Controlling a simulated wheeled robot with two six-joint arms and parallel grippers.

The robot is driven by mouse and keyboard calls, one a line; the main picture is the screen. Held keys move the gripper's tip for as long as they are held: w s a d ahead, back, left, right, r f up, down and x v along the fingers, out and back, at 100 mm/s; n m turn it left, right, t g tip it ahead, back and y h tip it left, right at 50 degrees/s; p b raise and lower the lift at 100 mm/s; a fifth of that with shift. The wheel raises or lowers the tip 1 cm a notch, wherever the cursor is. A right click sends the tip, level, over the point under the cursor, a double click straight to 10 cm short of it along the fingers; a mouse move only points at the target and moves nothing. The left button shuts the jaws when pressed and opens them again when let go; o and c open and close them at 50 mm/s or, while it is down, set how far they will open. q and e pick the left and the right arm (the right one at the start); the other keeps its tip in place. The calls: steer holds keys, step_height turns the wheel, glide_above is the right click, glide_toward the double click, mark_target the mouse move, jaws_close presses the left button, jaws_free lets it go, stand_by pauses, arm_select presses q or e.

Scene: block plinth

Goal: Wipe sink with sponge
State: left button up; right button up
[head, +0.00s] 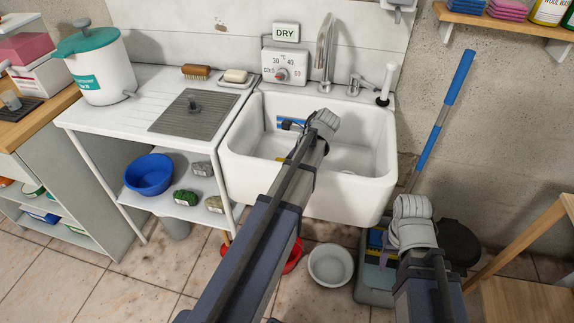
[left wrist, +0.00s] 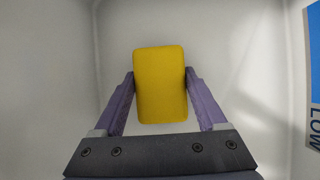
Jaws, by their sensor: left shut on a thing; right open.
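The white sink (head: 383,190) is set at the right of the drainboard counter. My left arm reaches down into the sink in the head view, and its wrist hides most of the gripper. In the left wrist view my left gripper (left wrist: 160,82) is shut on the yellow sponge (left wrist: 160,105), with a finger on each side of it. A small yellow bit of the sponge shows beside the arm in the head view (head: 279,159). The white basin surface lies beyond the sponge; I cannot tell whether they touch. My right gripper (head: 411,210) is open at lower right, outside the sink.
A tap (head: 324,50) rises behind the sink, beside a DRY sign (head: 285,31). A drain mat (head: 193,111), brush (head: 196,72) and soap dish (head: 236,78) sit on the counter. A blue-labelled strip (left wrist: 314,70) is on the sink wall. A white bowl (head: 331,265) lies on the floor.

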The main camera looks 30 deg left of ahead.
arm_select(q)
steer(key=shift+r+p, duration=1.65)
steer(key=shift+r, duration=0.4)
steer(key=shift+r+p, duration=1.5)
steer(key=shift+r, duration=0.05)
